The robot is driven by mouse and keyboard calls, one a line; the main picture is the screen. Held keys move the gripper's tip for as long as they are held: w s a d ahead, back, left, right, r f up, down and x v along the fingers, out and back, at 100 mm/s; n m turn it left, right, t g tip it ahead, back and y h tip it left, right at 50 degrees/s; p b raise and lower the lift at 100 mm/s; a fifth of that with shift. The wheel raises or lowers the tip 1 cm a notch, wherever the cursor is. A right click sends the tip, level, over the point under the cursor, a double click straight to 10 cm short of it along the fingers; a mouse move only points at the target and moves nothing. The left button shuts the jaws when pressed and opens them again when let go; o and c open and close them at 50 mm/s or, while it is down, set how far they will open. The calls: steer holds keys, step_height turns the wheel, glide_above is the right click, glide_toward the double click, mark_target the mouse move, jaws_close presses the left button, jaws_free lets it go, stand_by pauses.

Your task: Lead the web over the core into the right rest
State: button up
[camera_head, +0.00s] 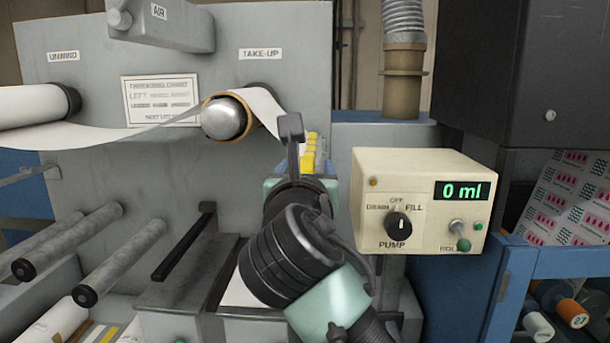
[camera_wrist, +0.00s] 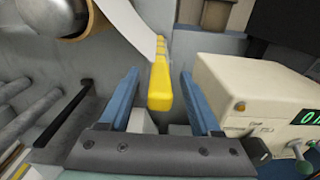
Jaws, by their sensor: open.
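The white web (camera_head: 85,136) runs from the unwind roll (camera_head: 35,107) at left to the take-up core (camera_head: 212,99). It passes over the core, a brown ring on a metal hub, and slopes down right. In the wrist view the web (camera_wrist: 128,22) meets a segmented yellow bar (camera_wrist: 160,88); I cannot tell whether they are joined. My gripper (camera_wrist: 159,74) is open, its blue fingers on either side of the yellow bar in that view, with visible gaps. In the head view my wrist hides most of the yellow bar (camera_head: 310,152). I cannot make out the right rest clearly.
The cream pump box (camera_head: 420,205), reading 0 ml, stands close on the right, also in the wrist view (camera_wrist: 240,85). Grey rollers (camera_head: 125,258) and a dark rail (camera_head: 185,240) jut out at left. A blue-framed shelf (camera_head: 560,262) is at far right.

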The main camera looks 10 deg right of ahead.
steer(key=b+v, duration=0.4)
steer(key=v, duration=0.9)
steer(key=s+a+r+m+t+y, duration=0.4)
steer(key=a+r+m+t+y, duration=0.15)
steer(key=a+r+m, duration=0.5)
steer(key=s+d+m+t, duration=0.2)
steer(key=s+m, duration=0.1)
steer(key=m, duration=0.8)
steer(key=s+d+m+t+h, duration=0.1)
steer(key=s+d+m+t, duration=0.1)
steer(key=m, duration=1)
steer(key=shift+s+r, duration=0.35)
steer(key=shift+s, duration=0.5)
steer(key=shift+h, duration=0.25)
